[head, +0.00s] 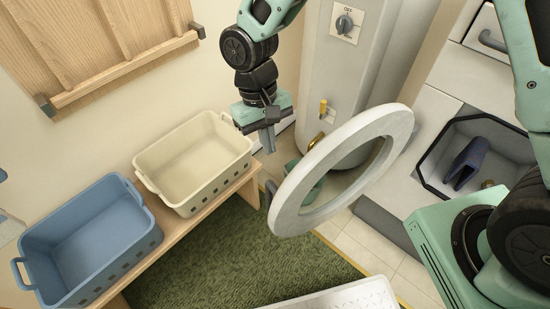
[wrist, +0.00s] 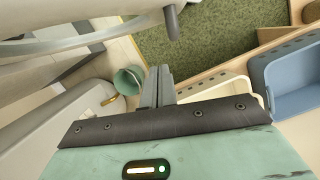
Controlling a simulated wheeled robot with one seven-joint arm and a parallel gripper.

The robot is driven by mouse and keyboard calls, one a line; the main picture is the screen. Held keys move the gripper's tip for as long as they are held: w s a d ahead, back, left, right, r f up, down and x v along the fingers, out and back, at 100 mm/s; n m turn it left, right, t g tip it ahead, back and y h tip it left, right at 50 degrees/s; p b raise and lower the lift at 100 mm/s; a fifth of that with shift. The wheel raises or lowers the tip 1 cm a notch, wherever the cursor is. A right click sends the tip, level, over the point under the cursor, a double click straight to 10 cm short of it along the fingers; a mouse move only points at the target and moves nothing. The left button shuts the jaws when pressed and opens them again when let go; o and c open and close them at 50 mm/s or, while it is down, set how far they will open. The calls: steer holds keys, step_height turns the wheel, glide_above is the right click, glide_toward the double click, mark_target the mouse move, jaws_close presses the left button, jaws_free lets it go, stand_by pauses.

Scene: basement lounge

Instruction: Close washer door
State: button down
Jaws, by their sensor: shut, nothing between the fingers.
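The washer door (head: 292,187) is a pale grey ring. It stands swung open, well out from the washer's front, and shows at the upper left of the wrist view (wrist: 75,47). A dark handle-like piece (head: 271,188) sits on its left edge. The washer (head: 429,112) is at the right with a dark opening (head: 493,135), and a blue cloth-like item (head: 467,163) lies inside. My gripper (head: 269,148) is shut and empty, fingers pointing down, to the upper left of the door. The fingers (wrist: 158,82) appear apart from the door in the wrist view.
A cream basket (head: 212,183) and a blue basket (head: 95,250) stand on a wooden bench at the left. A grey cylindrical tank (head: 322,85) with a knob stands behind the door. A green rug (head: 230,260) covers the floor, with a white perforated object (head: 345,297) at the bottom edge.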

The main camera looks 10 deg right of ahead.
mark_target(284, 184)
steer(key=s+f, duration=0.2)
steer(key=s+d+f, duration=0.1)
steer(key=s+f, duration=0.1)
steer(key=f, duration=0.1)
steer(key=s+d+f, duration=0.1)
steer(key=s+f, duration=0.1)
steer(key=f, duration=0.1)
steer(key=shift+f, duration=0.15)
stand_by(0.3)
